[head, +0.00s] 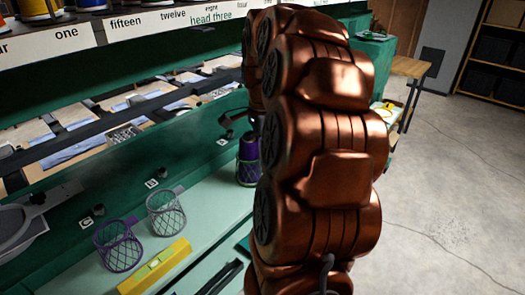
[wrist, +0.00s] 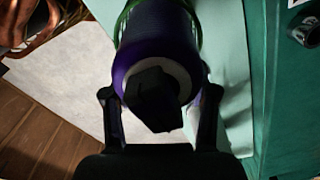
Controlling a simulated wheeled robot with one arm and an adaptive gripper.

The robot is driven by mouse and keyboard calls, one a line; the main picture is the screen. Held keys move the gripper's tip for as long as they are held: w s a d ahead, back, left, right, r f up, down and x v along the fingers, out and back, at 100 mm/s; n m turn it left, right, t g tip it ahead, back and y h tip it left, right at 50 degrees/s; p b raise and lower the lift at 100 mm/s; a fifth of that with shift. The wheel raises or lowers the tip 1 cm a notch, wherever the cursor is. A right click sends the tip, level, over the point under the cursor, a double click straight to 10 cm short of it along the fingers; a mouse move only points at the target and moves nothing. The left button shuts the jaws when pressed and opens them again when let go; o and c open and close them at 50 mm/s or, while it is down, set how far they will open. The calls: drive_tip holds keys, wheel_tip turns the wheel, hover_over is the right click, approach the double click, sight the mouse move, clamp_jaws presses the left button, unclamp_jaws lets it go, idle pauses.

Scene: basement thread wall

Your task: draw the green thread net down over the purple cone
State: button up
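The purple cone (head: 249,150) stands upright on the pale green shelf in the head view, just left of my arm. The green thread net (head: 247,174) shows as a faint mesh around its lower part. In the wrist view the purple cone (wrist: 155,35) is seen from its top end, with a pale ring and a dark piece at that end. Green net strands (wrist: 196,30) show along its far sides. My gripper (wrist: 160,95) has its fingers apart, one on each side of the cone's top end. I cannot tell whether they touch it.
A purple wire basket (head: 118,246) and a grey one (head: 166,213) stand left along the shelf. A yellow level (head: 155,268) lies in front of them. The green wall (wrist: 293,95) is close on the right in the wrist view. Open floor (head: 455,190) lies right.

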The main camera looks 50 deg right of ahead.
drive_tip(key=o, duration=0.5)
drive_tip(key=shift+r, duration=6.05)
drive_tip(key=shift+a, duration=0.1)
drive_tip(key=s+a+f+n+p, duration=0.1)
drive_tip(key=a+f+n+p, duration=0.1)
drive_tip(key=a+n, duration=0.6)
drive_tip(key=s+a+f+n+p, duration=0.1)
drive_tip(key=a+f+n, duration=0.25)
drive_tip(key=a, duration=0.75)
drive_tip(key=s+a+f+n+p, duration=0.1)
drive_tip(key=s+a+f+n, duration=0.1)
drive_tip(key=s+a+n, duration=0.2)
drive_tip(key=s+a+f+n+g+p, duration=0.1)
drive_tip(key=s+a+f+n, duration=0.2)
drive_tip(key=s, duration=0.2)
drive_tip(key=s+a+f+n, duration=0.3)
drive_tip(key=s+a+n, duration=0.1)
drive_tip(key=shift+s+a+f+n+g+p, duration=0.25)
drive_tip(key=shift+s+a+n+g+p, duration=0.1)
drive_tip(key=shift+g+p, duration=0.05)
